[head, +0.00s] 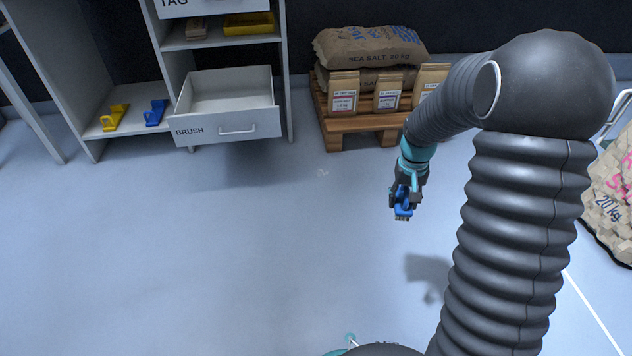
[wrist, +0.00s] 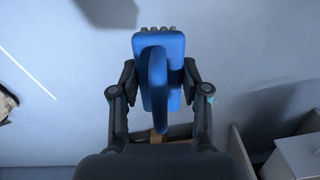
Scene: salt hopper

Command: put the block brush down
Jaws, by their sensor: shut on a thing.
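My gripper (head: 405,197) is in the air over the open floor, right of the open drawer and in front of the pallet. It is shut on a blue block brush (head: 403,212). In the wrist view the blue brush (wrist: 174,72) sits between the two dark fingers, its handle toward the camera and dark bristle tufts showing at its far edge. The drawer marked BRUSH (head: 226,128) is pulled open, and the part of its inside that shows looks empty.
A pallet (head: 345,134) with salt sacks (head: 372,48) and small paper bags (head: 343,92) stands at the back. A yellow tool (head: 114,118) and a blue tool (head: 155,113) lie on the low shelf left of the drawer. The middle floor is clear.

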